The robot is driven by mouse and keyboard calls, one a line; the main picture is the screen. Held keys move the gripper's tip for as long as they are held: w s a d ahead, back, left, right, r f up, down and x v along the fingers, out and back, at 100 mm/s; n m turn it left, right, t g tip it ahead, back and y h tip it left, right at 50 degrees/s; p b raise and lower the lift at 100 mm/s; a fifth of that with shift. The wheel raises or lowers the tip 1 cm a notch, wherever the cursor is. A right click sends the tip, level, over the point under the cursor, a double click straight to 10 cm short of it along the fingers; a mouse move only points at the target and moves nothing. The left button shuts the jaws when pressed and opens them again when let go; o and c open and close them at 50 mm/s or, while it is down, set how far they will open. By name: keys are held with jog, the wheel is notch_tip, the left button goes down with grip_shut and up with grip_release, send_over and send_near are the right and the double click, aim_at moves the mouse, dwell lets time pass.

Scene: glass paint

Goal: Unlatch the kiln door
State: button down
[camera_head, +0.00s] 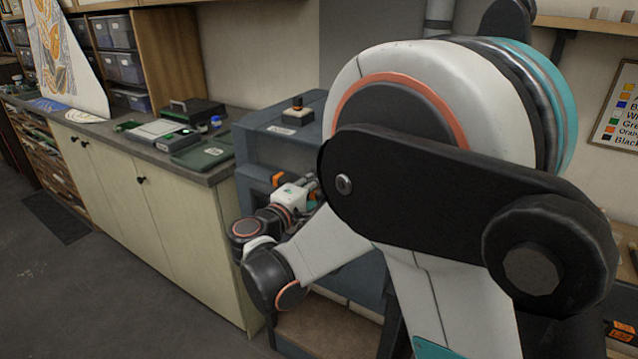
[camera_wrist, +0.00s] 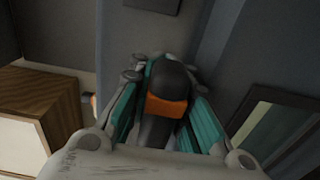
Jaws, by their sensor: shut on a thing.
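The kiln (camera_head: 262,144) is a dark blue-grey cabinet behind my arm in the head view, and much of its front is hidden by the arm. The latch handle (camera_wrist: 166,104), black with an orange band, shows between my fingers in the wrist view. An orange part (camera_head: 278,180) shows at the kiln's front in the head view, beside my gripper (camera_head: 312,184). My gripper is shut on the handle, with teal-lined fingers on both sides of it in the wrist view (camera_wrist: 165,108). The fingertips are small and partly covered in the head view.
A counter (camera_head: 226,170) with cream cupboards runs along the wall left of the kiln. A colour chart (camera_head: 622,108) hangs at the right. The floor (camera_head: 110,262) at the front left is mostly clear.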

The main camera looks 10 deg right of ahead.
jog(key=shift+f, duration=0.1)
jog(key=c, duration=1.4)
grip_release()
jog(key=shift+c, duration=0.2)
